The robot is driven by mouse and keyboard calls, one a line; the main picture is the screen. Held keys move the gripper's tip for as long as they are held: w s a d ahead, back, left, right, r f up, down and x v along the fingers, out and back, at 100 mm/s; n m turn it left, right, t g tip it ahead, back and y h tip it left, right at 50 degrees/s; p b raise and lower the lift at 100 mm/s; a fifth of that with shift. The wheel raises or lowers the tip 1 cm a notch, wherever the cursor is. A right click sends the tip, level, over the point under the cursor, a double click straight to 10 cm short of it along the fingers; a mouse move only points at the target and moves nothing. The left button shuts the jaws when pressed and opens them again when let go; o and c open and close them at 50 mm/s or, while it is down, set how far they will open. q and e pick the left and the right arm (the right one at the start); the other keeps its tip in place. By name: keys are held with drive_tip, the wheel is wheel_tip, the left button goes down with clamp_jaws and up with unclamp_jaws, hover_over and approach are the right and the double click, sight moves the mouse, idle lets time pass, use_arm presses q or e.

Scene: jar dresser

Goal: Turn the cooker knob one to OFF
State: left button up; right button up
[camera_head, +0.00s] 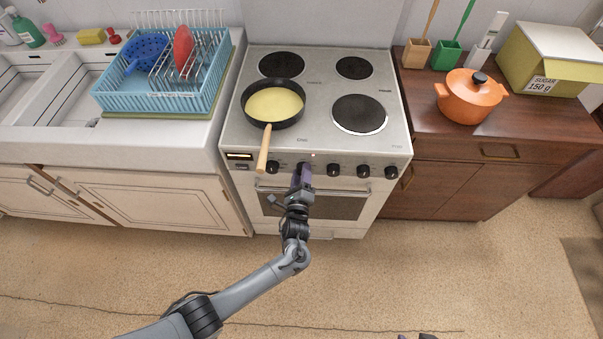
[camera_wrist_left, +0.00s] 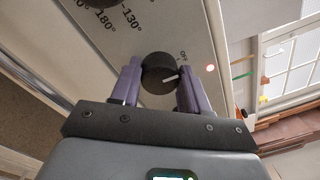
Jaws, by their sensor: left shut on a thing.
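The cooker (camera_head: 318,140) stands in the middle of the head view with a row of black knobs on its front panel. My left gripper (camera_head: 303,170) is at the second knob from the left. In the left wrist view, its purple fingers (camera_wrist_left: 160,88) are shut on the round black cooker knob (camera_wrist_left: 158,68), one finger on each side. The knob's white pointer points right, a little below the OFF label (camera_wrist_left: 183,55). Of my right gripper (camera_head: 417,337), only small purple tips show at the bottom edge of the head view.
A frying pan (camera_head: 273,104) with yellow contents sits on the front left hob, its wooden handle (camera_head: 264,150) reaching over the cooker's front edge, left of my gripper. An orange pot (camera_head: 470,98) stands on the right counter.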

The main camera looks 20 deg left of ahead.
use_arm(q)
drive_tip(key=shift+n, duration=0.3)
idle(0.4)
drive_tip(key=o, duration=1.1)
drive_tip(key=shift+c, duration=0.2)
drive_tip(key=shift+s, duration=0.1)
drive_tip(key=shift+s+d, duration=0.1)
drive_tip(key=shift+s, duration=0.15)
drive_tip(key=p+v, duration=0.2)
drive_tip(key=v, duration=0.8)
drive_tip(key=shift+p, duration=0.4)
drive_tip(key=shift+s, duration=0.1)
